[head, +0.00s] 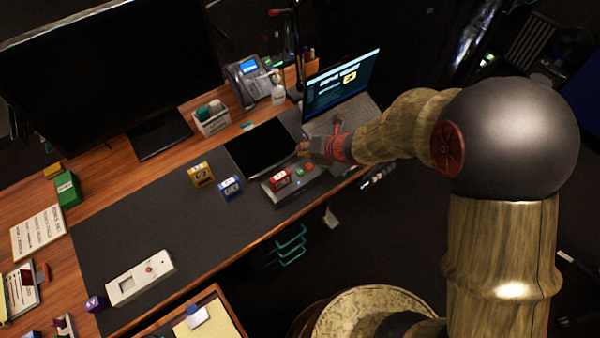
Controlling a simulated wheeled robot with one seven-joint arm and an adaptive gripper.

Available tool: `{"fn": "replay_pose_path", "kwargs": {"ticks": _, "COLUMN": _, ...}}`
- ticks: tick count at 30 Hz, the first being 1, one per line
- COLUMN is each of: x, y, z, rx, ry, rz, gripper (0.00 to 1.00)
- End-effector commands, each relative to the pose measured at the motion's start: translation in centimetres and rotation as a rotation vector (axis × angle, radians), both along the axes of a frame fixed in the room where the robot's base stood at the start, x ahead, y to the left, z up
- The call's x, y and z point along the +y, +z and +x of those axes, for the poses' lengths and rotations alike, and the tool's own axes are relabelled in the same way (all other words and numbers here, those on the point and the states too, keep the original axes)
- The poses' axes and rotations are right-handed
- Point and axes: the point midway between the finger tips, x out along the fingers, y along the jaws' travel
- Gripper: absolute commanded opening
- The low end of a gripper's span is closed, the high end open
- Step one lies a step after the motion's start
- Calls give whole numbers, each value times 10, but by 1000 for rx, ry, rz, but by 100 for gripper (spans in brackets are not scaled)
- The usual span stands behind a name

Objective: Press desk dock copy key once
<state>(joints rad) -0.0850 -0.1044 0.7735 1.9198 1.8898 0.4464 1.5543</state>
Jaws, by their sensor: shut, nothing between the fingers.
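A grey dock-like panel (294,190) lies near the front edge of the desk mat, with small red and green keys (304,170) at its right end. A red block with white markings (278,181) stands at its left part. I cannot read any key label, so I cannot tell which key is copy. My gripper (301,149) is shut and empty, reaching in from the right above the mat, just beyond the panel's right end. Its fingertips are small here, and I cannot tell their height. A white panel with a red ball (140,278) lies at the mat's left front.
A black tablet (260,148) and an open laptop (342,84) lie close to my gripper. Yellow (201,174) and blue (230,187) blocks stand left of the panel. A phone (249,80) and a large monitor stand behind. The middle-left of the mat (150,228) is clear.

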Motion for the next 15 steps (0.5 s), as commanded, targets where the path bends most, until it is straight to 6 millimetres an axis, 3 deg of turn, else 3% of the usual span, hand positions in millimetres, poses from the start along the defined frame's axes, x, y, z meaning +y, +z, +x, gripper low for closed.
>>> {"fn": "replay_pose_path", "kwargs": {"ticks": 15, "x": 0, "y": -68, "z": 0, "rx": 0, "ry": 1, "rz": -1, "gripper": 0}}
